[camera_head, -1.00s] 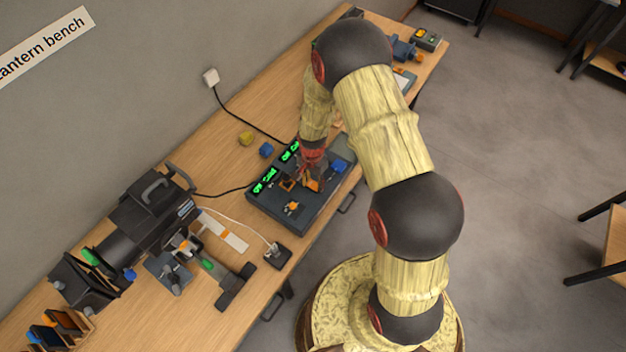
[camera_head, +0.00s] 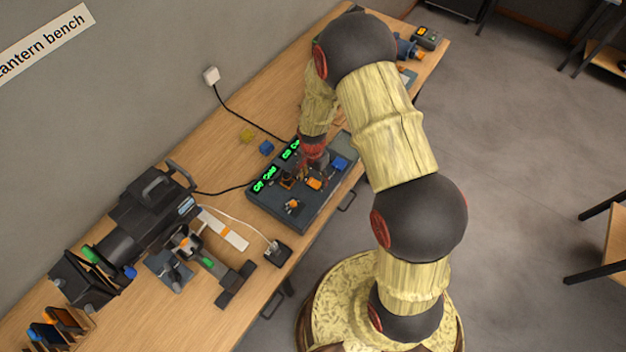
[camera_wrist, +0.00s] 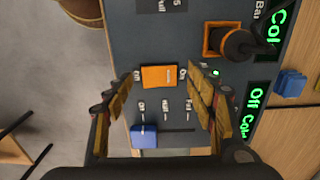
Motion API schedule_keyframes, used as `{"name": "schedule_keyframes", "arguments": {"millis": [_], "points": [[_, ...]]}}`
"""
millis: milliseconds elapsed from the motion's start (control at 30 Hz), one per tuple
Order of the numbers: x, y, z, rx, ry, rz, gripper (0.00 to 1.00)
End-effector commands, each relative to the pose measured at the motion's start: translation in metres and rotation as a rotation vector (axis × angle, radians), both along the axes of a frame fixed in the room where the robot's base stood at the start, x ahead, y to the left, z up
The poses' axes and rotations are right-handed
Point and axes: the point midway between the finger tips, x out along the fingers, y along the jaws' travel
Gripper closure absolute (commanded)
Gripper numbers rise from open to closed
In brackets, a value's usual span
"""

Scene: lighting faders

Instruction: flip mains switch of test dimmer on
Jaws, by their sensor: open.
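The test dimmer (camera_head: 318,210) is a dark panel on the bench with green displays. In the wrist view its face (camera_wrist: 140,35) fills the middle. My gripper (camera_wrist: 163,98) is open above the panel, its fingers either side of an orange block-shaped control (camera_wrist: 160,76), with no clear contact. A black lever in an orange square frame (camera_wrist: 213,30) is at the upper right, outside the fingers. I cannot tell for certain which control is the mains switch. In the head view my gripper (camera_head: 305,178) partly hides the panel's middle.
A blue fader cap (camera_wrist: 143,137) sits low between the fingers in the wrist view. The green displays (camera_wrist: 257,108) line the panel's right side there. A black lantern (camera_head: 135,215) and a small socket box (camera_head: 278,254) stand left of the dimmer. Cables run behind it.

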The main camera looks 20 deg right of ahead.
Motion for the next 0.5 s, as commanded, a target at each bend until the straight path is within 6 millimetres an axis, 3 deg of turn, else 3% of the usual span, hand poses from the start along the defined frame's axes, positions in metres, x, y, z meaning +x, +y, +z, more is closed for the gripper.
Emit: {"name": "schedule_keyframes", "arguments": {"millis": [300,500], "points": [[0.002,0.001,0.064,0.0,-0.005,0.0,0.44],[0.001,0.001,0.095,0.0,-0.002,0.0,0.44]]}}
